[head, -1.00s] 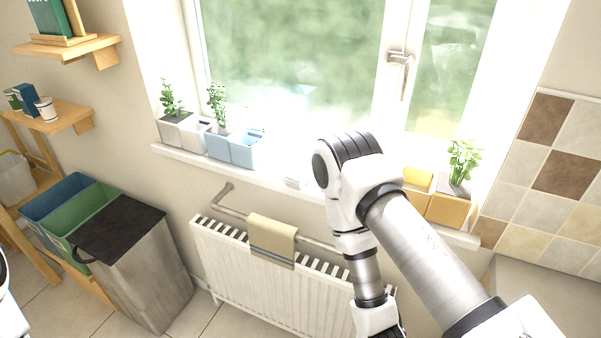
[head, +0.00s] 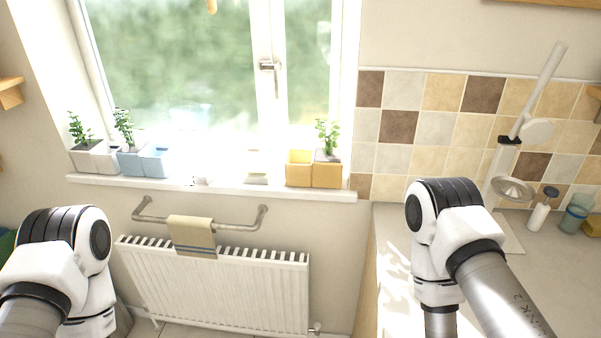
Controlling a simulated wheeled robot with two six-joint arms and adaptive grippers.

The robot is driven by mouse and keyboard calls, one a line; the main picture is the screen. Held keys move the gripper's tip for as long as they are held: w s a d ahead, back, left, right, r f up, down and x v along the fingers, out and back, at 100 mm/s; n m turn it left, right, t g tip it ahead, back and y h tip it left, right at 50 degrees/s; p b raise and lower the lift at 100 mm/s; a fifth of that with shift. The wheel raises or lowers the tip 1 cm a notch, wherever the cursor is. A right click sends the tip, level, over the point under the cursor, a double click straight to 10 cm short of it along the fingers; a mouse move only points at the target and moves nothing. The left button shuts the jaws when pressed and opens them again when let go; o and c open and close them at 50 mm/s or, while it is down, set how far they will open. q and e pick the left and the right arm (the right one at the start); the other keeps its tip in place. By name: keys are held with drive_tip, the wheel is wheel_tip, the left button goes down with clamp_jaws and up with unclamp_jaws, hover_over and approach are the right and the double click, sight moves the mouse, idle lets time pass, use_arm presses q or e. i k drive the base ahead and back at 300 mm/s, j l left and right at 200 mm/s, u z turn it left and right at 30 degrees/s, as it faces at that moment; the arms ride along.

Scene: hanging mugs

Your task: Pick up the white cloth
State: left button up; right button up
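I cannot make out a clearly white cloth in the head view. A beige cloth (head: 191,235) with dark stripes near its lower edge hangs over the metal rail (head: 236,227) above the radiator. A small pale item (head: 199,181) lies on the windowsill, too small to tell what it is. My left and right arms show at the lower left and lower right. Both grippers are out of the frame. The left arm is left of the beige cloth and the right arm is well to its right, in front of the counter.
The white radiator (head: 215,285) stands below the windowsill (head: 225,189). Potted plants, blue pots (head: 143,162) and yellow pots (head: 313,172) line the sill.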

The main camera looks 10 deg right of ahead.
sight(207, 173)
drive_tip(key=i+j+z, duration=0.15)
drive_tip(key=z, duration=0.3)
drive_tip(key=j+z, duration=0.4)
drive_tip(key=i+j+z, duration=0.1)
drive_tip(key=j+z, duration=0.2)
drive_tip(key=z, duration=0.15)
